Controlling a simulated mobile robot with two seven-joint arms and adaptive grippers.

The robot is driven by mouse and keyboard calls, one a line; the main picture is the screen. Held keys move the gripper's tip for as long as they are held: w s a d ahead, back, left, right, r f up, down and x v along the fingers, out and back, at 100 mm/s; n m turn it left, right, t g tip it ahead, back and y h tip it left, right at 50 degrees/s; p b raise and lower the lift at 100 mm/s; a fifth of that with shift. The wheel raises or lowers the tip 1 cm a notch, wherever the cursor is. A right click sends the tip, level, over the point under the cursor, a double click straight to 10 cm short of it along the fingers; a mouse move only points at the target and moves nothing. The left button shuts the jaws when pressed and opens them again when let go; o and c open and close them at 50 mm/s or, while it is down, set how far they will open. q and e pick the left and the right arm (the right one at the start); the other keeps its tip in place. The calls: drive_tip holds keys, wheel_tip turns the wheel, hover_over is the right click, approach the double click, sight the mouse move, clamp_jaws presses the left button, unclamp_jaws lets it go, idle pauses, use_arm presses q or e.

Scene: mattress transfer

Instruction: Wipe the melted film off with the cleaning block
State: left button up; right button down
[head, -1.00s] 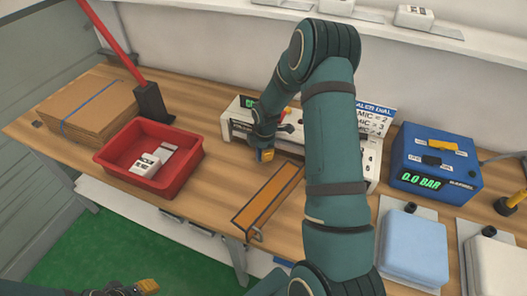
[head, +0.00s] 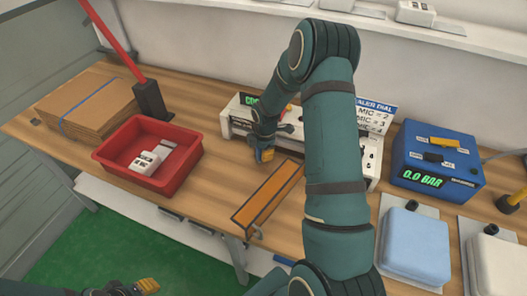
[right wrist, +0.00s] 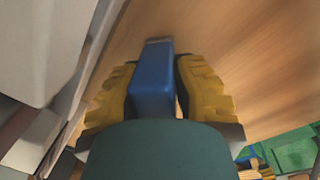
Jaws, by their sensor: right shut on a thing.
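My right gripper (head: 263,156) is in front of the white sealer (head: 237,129), low near the table top. In the right wrist view its yellow fingers (right wrist: 158,72) are shut on the cleaning block (right wrist: 153,85), a blue block pointing away from the palm. In the head view the block is mostly hidden by the fingers. My right arm covers part of the sealer. I cannot make out any melted film. My left gripper (head: 140,287) is at the bottom left edge, partly cut off; its opening is unclear.
An orange strip (head: 268,197) with a dark border lies in front of the sealer. A red bin (head: 118,167) with white items and cardboard sheets (head: 80,107) are on the left. A blue pump box (head: 437,160) reading 0.0 BAR and pale pouches (head: 415,245) are on the right.

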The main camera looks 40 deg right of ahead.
drive_tip(key=shift+f, duration=0.4)
drive_tip(key=shift+w+a+r+b, duration=0.1)
drive_tip(key=shift+w+a+b, duration=0.25)
drive_tip(key=shift+w, duration=0.5)
drive_tip(key=shift+w+a+b, duration=0.15)
drive_tip(key=shift+w+a, duration=0.35)
drive_tip(key=shift+w, duration=0.35)
drive_tip(key=shift+s+d+f, duration=0.1)
drive_tip(key=shift+s+d, duration=0.2)
drive_tip(key=shift+s, duration=0.35)
drive_tip(key=shift+s+d+f, duration=0.15)
drive_tip(key=shift+s+d, duration=0.1)
drive_tip(key=shift+s, duration=0.35)
drive_tip(key=shift+s+d+f, duration=0.1)
drive_tip(key=shift+s+d, duration=0.2)
drive_tip(key=shift+s, duration=0.35)
drive_tip(key=shift+w+r+p, duration=0.15)
drive_tip(key=shift+r+p, duration=1.7)
drive_tip(key=shift+r, duration=1.25)
